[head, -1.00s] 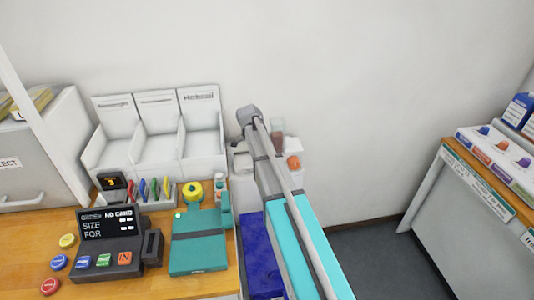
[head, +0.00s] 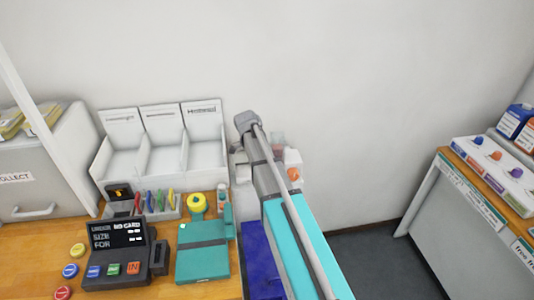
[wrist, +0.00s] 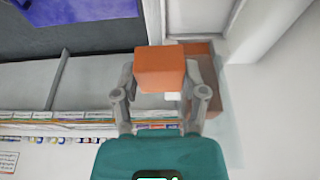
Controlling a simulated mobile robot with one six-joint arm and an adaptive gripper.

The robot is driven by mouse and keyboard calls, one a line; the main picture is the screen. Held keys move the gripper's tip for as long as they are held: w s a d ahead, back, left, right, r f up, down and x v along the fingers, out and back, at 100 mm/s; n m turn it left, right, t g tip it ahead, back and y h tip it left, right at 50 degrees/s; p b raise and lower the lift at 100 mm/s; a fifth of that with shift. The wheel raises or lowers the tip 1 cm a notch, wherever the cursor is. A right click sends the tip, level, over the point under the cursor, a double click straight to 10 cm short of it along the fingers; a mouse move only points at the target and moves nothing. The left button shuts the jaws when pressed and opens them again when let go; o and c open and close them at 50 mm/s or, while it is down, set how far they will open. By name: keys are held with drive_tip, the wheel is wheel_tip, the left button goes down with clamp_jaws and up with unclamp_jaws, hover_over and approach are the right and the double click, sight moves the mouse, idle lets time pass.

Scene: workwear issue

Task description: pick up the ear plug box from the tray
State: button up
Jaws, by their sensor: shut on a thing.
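An orange box (wrist: 160,68) is between the fingers of my gripper (wrist: 163,95) in the wrist view. My gripper is shut on it. A darker orange-brown surface (wrist: 208,75) shows behind and to the right of the box; I cannot tell whether it is part of the tray or another box. In the head view my arm hides the gripper's fingers. A small orange thing (head: 294,174) shows just right of the arm there; I cannot tell if it is the held box.
A white three-part holder (head: 163,150) stands against the wall on the wooden counter. A teal clipboard-like thing (head: 203,252) and a dark card terminal (head: 118,255) lie in front. A second counter (head: 475,215) with boxes is at right. Open floor (head: 370,255) lies between.

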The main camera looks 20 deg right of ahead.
drive_tip(key=s+a, duration=0.7)
drive_tip(key=s, duration=0.6)
drive_tip(key=shift+s+a, duration=0.15)
drive_tip(key=shift+s, duration=0.05)
drive_tip(key=shift+s, duration=0.15)
